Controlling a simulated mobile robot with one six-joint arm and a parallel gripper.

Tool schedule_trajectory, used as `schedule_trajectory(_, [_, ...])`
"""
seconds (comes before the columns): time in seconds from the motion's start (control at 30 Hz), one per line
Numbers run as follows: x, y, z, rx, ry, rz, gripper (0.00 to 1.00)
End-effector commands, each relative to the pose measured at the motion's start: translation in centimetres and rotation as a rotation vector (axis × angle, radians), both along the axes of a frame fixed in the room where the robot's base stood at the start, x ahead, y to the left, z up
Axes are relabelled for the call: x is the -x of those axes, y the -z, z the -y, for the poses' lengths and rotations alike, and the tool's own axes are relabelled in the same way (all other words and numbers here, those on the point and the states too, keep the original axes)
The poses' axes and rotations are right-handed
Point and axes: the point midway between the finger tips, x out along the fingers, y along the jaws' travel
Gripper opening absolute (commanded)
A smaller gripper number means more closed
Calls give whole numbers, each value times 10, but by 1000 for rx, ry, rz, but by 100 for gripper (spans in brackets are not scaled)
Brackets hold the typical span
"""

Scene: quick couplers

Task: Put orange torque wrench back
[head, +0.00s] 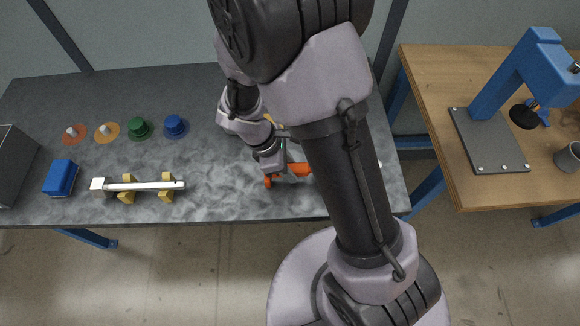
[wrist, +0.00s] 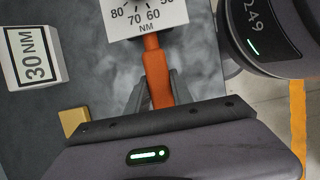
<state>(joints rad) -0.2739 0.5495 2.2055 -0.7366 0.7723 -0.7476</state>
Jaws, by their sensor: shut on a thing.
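The orange torque wrench (head: 294,170) lies at the front of the grey bench in the head view, partly hidden by my arm. In the wrist view its orange shaft (wrist: 157,72) runs up between the two dark fingers of my gripper (wrist: 156,92). My gripper is shut on it. A white plate with a dial marked 60, 70, 80 and NM (wrist: 145,14) sits at the top, over or beyond the shaft's far end. I cannot tell whether the wrench is touching the bench. A yellow block (wrist: 73,121), like a rest, is left of my gripper.
A white block marked 30 NM (wrist: 33,56) stands at left in the wrist view. On the bench's left, a white wrench (head: 150,186) lies on yellow rests, near a blue box (head: 60,177) and several coloured couplers (head: 138,128). A wooden table (head: 433,82) with a blue press is at right.

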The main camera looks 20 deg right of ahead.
Motion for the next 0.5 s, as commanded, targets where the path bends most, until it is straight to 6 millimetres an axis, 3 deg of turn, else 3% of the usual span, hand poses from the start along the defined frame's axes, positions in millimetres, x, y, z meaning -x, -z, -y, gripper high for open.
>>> schedule_trajectory(0.37, [0,6,0,1,0,0,0])
schedule_trajectory(0.4, [0,5,0,0,0,0,35])
schedule_trajectory(0.5, [0,5,0,0,0,0,53])
